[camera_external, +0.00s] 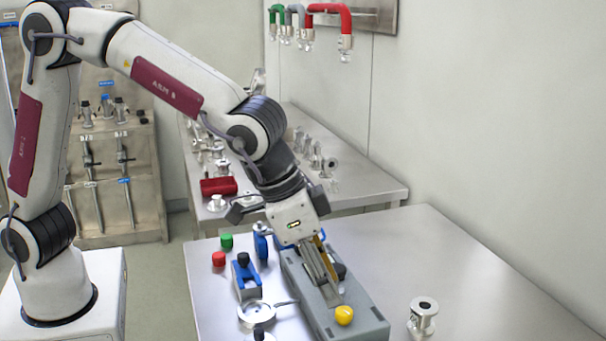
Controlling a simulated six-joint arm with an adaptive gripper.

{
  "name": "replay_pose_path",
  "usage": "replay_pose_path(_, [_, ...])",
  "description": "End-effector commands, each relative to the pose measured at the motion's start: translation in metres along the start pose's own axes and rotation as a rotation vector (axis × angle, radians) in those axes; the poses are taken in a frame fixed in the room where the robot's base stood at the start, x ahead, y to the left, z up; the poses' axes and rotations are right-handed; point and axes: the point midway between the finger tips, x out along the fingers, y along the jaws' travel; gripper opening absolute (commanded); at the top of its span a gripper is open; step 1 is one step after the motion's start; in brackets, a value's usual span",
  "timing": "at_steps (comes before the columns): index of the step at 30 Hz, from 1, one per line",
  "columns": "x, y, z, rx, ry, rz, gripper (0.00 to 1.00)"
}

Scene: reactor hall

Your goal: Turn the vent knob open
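A long grey box (358,327) lies on the front table. A round yellow knob (344,315) sits on its near end; no label shows that tells whether this is the vent knob. A black part (339,271) also shows on the box, beside my gripper. My gripper (333,297) points down over the box, its tips just behind and left of the yellow knob, seemingly apart from it. A yellow strip shows along its right side. The finger gap is too small and side-on to read, and my gripper hides part of the box top.
Left of the box stand a blue clamp-like part (247,279), a metal ring-shaped fitting (256,312), a green cap (226,241) and a red cap (219,259). A metal flanged fitting (423,317) stands to the right. The table's (480,290) right side is otherwise clear.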

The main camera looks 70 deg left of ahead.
Motion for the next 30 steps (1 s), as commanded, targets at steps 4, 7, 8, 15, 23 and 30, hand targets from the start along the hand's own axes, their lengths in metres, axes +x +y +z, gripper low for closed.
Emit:
replay_pose_path(4, [-0.02, 0.001, -0.001, 0.001, 0.003, 0.001, 0.37])
replay_pose_path(7, [-0.025, 0.0, 0.002, 0.026, -0.005, -0.001, 0.37])
replay_pose_path(8, [-0.024, -0.001, 0.003, 0.04, -0.011, -0.002, 0.37])
replay_pose_path(15, [-0.017, -0.006, 0.034, 0.099, -0.079, -0.008, 0.37])
replay_pose_path(23, [-0.026, -0.019, 0.061, 0.13, -0.121, -0.008, 0.37])
replay_pose_path(30, [-0.04, -0.035, 0.083, 0.138, -0.143, -0.008, 0.37])
